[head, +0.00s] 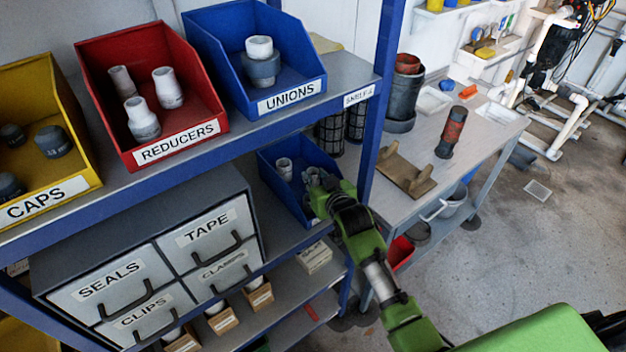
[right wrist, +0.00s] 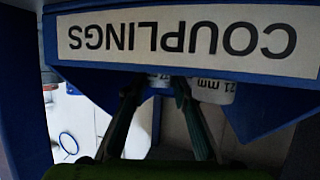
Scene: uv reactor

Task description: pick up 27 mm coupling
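The blue couplings bin (head: 273,190) stands on the middle shelf; its label shows upside down in the right wrist view (right wrist: 180,42). A pale coupling (head: 284,168) stands in its left part, and another grey-white one (head: 312,174) is at my right gripper (head: 320,184). In the right wrist view the two fingers (right wrist: 157,95) are spread apart under the label. A coupling marked 21 mm (right wrist: 212,88) is right of them. A pale marked piece (right wrist: 159,77) shows between the fingertips, mostly hidden by the label; its size is unreadable. My left gripper is not in view.
The shelf above holds yellow caps (head: 40,130), red reducers (head: 150,95) and blue unions (head: 255,60) bins. A grey drawer unit (head: 150,260) is left of the couplings bin.

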